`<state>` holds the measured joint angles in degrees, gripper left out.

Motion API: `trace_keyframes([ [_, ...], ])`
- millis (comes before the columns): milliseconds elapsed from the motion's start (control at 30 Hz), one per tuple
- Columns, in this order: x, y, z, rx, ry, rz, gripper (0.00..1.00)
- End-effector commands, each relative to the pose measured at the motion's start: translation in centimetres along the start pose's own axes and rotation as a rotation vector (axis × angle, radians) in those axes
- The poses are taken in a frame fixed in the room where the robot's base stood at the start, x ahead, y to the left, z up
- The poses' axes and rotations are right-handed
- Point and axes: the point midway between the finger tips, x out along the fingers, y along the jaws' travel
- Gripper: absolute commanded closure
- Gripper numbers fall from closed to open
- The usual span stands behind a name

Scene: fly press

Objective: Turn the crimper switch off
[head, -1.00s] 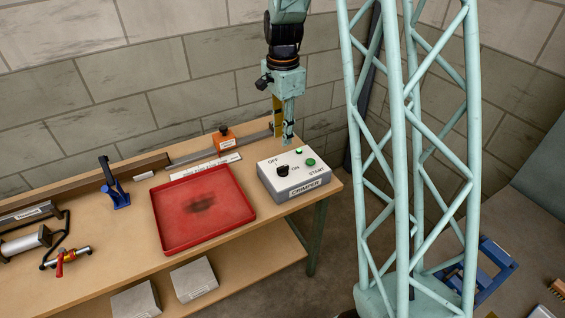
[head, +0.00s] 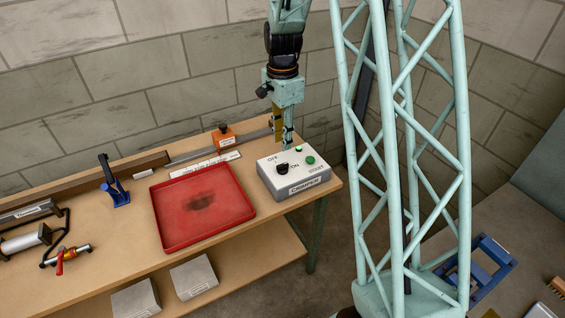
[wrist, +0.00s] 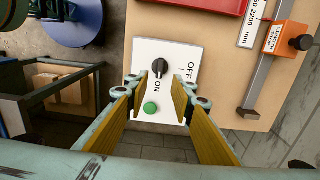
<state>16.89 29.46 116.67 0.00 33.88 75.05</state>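The crimper control box (head: 318,180), grey with a white top, sits at the right end of the workbench. Its black rotary knob (head: 282,168) stands between OFF and ON labels. In the wrist view the knob (wrist: 159,67) appears to point toward ON, but its mark is small. My gripper (head: 287,145) hangs above the back of the box, pointing down. In the wrist view my gripper (wrist: 155,88) has its fingers spread wide, with nothing between them. The knob shows between and beyond the fingertips, apparently untouched.
An orange length stop (head: 223,138) on a rail stands behind. The bench edge is close on the right.

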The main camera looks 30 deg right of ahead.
Motion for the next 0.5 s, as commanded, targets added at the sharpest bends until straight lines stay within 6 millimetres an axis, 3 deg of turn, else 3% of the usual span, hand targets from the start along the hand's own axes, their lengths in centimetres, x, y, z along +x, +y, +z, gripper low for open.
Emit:
trace_keyframes([
  [500, 5.8, 0.1, 0.0, 0.0, 0.0, 0.002, 0.77],
])
